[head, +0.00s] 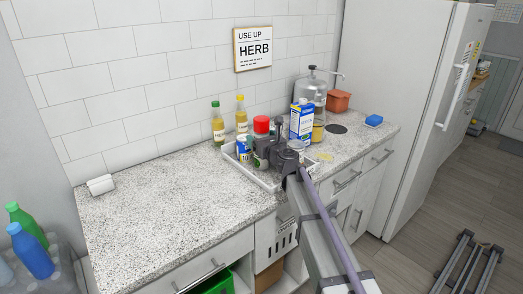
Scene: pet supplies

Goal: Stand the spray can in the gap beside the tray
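A can with a red cap (261,125), which looks like the spray can, stands upright at the white tray (233,160) on the counter. My gripper (262,156) is right at this can, coming from the front right. Its dark body covers much of the can's lower part and the tray's right side. I cannot tell whether the fingers are closed on the can or whether its base touches anything. A blue and white container (242,148) is in the tray, left of the can. The gap beside the tray is not clearly visible behind my arm.
Two yellow bottles (241,115) stand behind the tray. A blue and white carton (303,119), an amber jar (318,132) and a glass dispenser (312,88) stand to the right. An orange pot (339,101) and blue sponge (374,120) are farther right. The left counter (165,205) is mostly clear.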

